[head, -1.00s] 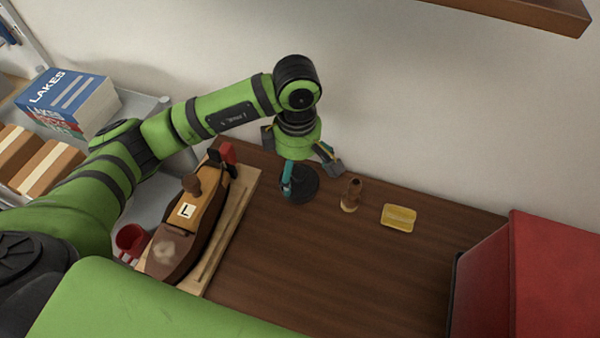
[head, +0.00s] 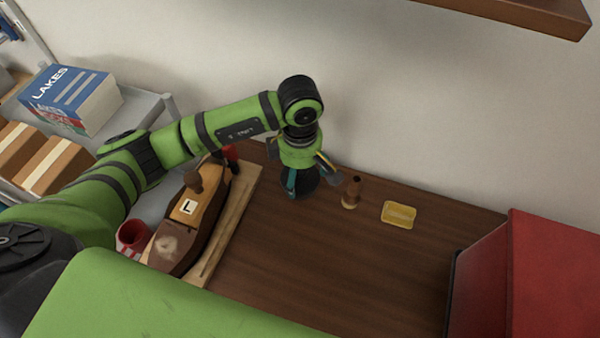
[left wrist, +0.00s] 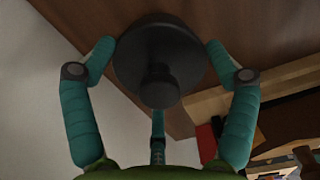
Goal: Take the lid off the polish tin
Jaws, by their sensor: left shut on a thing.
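The polish tin (head: 307,188) is a dark round shape at the back of the brown desk, partly hidden under my left gripper (head: 311,187). In the left wrist view its dark round lid (left wrist: 160,45) with a knob fills the space between my left fingers. The teal fingers of my left gripper (left wrist: 161,52) are shut on the lid's rim from two sides. I cannot tell whether any gap shows between lid and tin. My right gripper is not in view.
A small brown wooden piece (head: 351,192) and a yellow block (head: 398,214) stand right of the tin. A wooden boat (head: 180,238) lies on a board to the left. A red box (head: 540,275) fills the right. The desk's middle front is clear.

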